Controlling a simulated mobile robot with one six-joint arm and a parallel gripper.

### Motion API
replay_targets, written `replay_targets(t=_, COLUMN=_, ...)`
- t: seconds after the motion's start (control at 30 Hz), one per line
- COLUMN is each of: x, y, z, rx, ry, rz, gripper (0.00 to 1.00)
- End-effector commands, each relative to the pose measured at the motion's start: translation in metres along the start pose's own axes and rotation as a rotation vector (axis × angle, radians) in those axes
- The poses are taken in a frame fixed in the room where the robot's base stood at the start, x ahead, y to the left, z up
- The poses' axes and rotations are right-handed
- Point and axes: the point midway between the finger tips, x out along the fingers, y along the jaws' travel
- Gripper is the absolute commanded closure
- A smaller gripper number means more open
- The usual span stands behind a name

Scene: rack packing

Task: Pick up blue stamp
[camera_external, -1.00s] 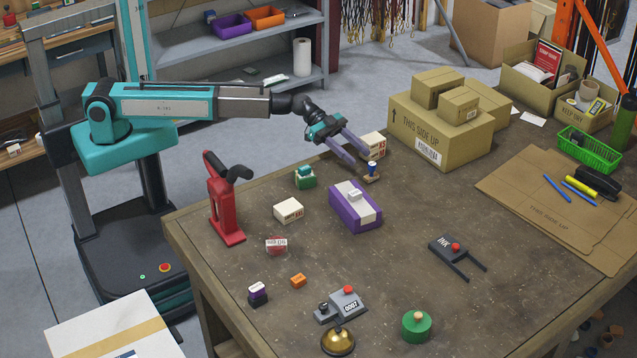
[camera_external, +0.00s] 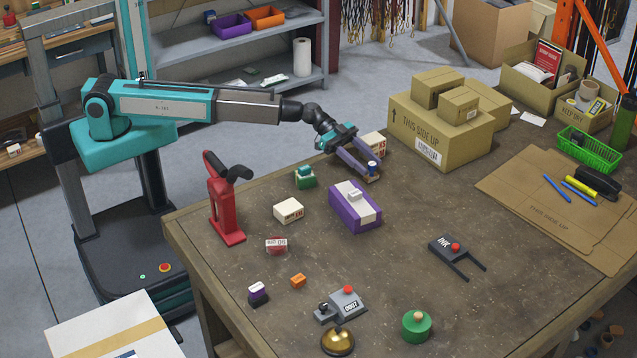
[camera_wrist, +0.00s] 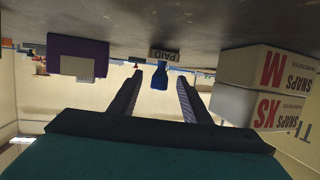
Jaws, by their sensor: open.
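The blue stamp (camera_external: 372,167) stands on the table near its back edge, with a blue handle and a pale lower part partly hidden by a finger. In the wrist view the blue stamp (camera_wrist: 159,82) appears upside down, with its blue handle between the fingertips and a tan base marked PAID. My gripper (camera_external: 367,170) is open, low over the table, with its two fingers on either side of the stamp. In the wrist view my gripper (camera_wrist: 160,78) shows gaps between both fingers and the handle.
White SNAPS boxes (camera_wrist: 262,90) stand close beside one finger; they also show behind the gripper (camera_external: 374,143). A purple and white box (camera_external: 354,207) and a green stamp (camera_external: 305,177) are nearby on the table. Cardboard boxes (camera_external: 440,135) stand to the right.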

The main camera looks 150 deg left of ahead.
Motion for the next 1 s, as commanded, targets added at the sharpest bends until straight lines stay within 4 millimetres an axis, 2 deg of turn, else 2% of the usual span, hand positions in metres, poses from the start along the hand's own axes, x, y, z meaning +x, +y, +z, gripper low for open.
replay_targets(t=0.13, x=0.0, y=0.0, z=0.0, rx=0.0, ry=0.0, rz=0.0, gripper=0.58)
replay_targets(t=0.3, x=0.0, y=0.0, z=0.0, rx=0.0, ry=0.0, rz=0.0, gripper=0.87)
replay_targets(t=0.4, x=0.0, y=0.0, z=0.0, rx=0.0, ry=0.0, rz=0.0, gripper=1.0)
replay_targets(t=0.77, x=-0.001, y=0.0, z=-0.002, rx=0.0, ry=0.001, rz=0.0, gripper=1.0)
replay_targets(t=1.0, x=-0.005, y=0.0, z=-0.015, rx=0.001, ry=0.002, rz=0.0, gripper=1.0)
